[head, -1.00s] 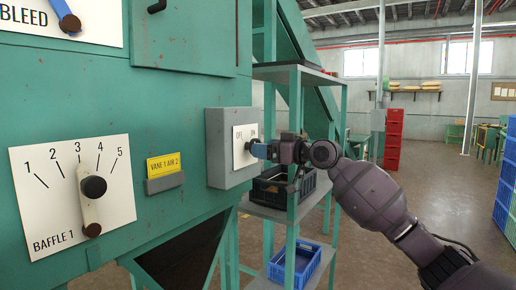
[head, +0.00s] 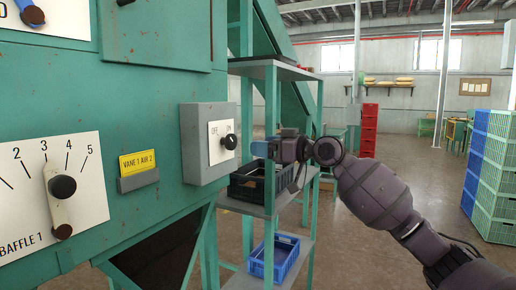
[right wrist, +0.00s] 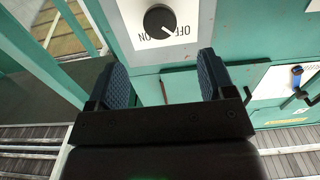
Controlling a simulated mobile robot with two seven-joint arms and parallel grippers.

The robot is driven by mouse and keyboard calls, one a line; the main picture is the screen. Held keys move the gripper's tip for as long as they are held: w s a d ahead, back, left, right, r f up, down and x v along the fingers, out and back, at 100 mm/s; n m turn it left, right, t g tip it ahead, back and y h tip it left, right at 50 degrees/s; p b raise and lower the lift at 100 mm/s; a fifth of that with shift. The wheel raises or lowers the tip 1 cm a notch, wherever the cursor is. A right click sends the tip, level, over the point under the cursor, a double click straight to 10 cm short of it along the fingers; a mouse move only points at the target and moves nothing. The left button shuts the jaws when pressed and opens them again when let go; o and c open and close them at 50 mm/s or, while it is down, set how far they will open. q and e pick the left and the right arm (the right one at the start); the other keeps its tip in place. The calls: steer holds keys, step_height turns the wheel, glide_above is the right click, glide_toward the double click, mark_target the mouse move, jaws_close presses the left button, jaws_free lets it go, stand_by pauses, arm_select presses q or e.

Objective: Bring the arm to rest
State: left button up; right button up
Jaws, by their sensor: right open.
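My right gripper (head: 262,148) is open and empty in the head view, a short way to the right of the grey switch box (head: 206,143). The black OFF/ON knob (head: 229,142) on that box stands free of the fingers, with its pointer towards ON. In the right wrist view the two blue finger pads (right wrist: 162,82) are wide apart with nothing between them. The knob (right wrist: 160,21) shows beyond the fingertips there. My left gripper is in neither view.
The green machine panel (head: 150,60) fills the left, with the Baffle 1 lever (head: 62,205) and a yellow label (head: 137,161). A shelf rack holds a black crate (head: 255,184) and a blue crate (head: 274,258) below. Stacked crates (head: 490,165) stand right. Open floor lies behind my arm.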

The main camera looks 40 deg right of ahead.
steer(key=shift+r, duration=0.1)
steer(key=s+a+f+h, duration=0.2)
steer(key=a+f+h, duration=0.1)
steer(key=f, duration=1.3)
steer(key=s+a+f+h, duration=0.2)
steer(key=a+f+h, duration=0.1)
steer(key=f, duration=1.3)
steer(key=s+a+f+m+g, duration=0.1)
steer(key=s+a+f, duration=0.3)
steer(key=s+f, duration=0.4)
steer(key=s+a+f+m+g, duration=0.1)
steer(key=s+a+f+g, duration=0.1)
steer(key=s+a+f, duration=0.3)
steer(key=s+a+f+m+g+h, duration=0.1)
steer(key=s+a+f, duration=0.4)
steer(key=s+f, duration=0.7)
steer(key=shift+s+a+m+g, duration=0.25)
steer(key=shift+s+m+g, duration=0.05)
steer(key=shift+s+g, duration=0.45)
